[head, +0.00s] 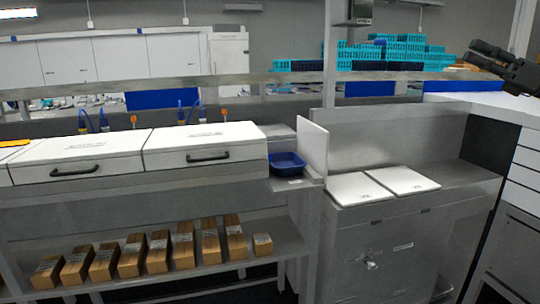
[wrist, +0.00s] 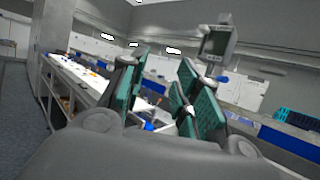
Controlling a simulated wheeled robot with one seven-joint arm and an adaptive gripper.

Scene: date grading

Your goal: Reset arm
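My gripper (wrist: 160,88) shows in the wrist view with its two teal-padded fingers apart and nothing between them. Beyond the gap are a long white counter and small blue items at a distance. In the head view, my black gripper (head: 482,56) is raised at the top right edge, high above the white counter and clear of any surface. Its finger opening is too small to read there.
Two white lidded boxes (head: 208,133) stand on the left counter, beside a blue tray (head: 286,163). Brown cartons (head: 159,251) line the shelf below. Two white boards (head: 358,188) lie on the steel cabinet. Teal crates (head: 398,51) are stacked behind. A post (head: 329,80) stands mid-picture.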

